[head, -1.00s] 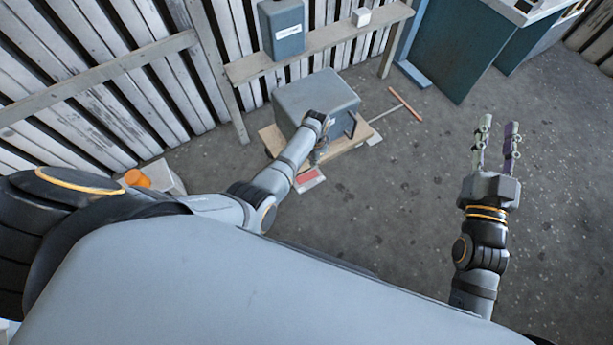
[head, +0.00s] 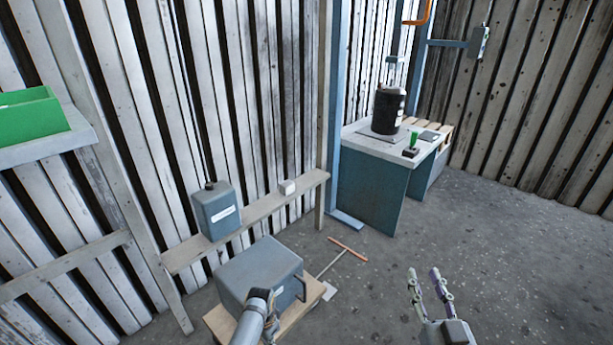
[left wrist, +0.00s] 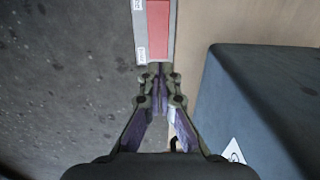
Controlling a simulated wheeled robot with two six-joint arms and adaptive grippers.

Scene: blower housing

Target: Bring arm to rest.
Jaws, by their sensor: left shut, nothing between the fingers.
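My left gripper shows best in the left wrist view (left wrist: 160,80), where its fingers are shut together with nothing between them. In the head view its arm reaches in front of the grey blower housing (head: 262,270), and the fingers are mostly hidden. The housing sits on a wooden base (head: 306,300); its dark side also shows in the left wrist view (left wrist: 255,95), right of the fingers. My right gripper (head: 424,275) has its two fingers apart, empty, above the open floor.
A red and grey piece (left wrist: 158,20) lies just beyond the left fingertips. A T-handled tool (head: 346,250) lies behind the base. A shelf rail (head: 255,230) holds a grey canister (head: 216,210). A workbench (head: 372,190) stands at the back. Floor at the right is clear.

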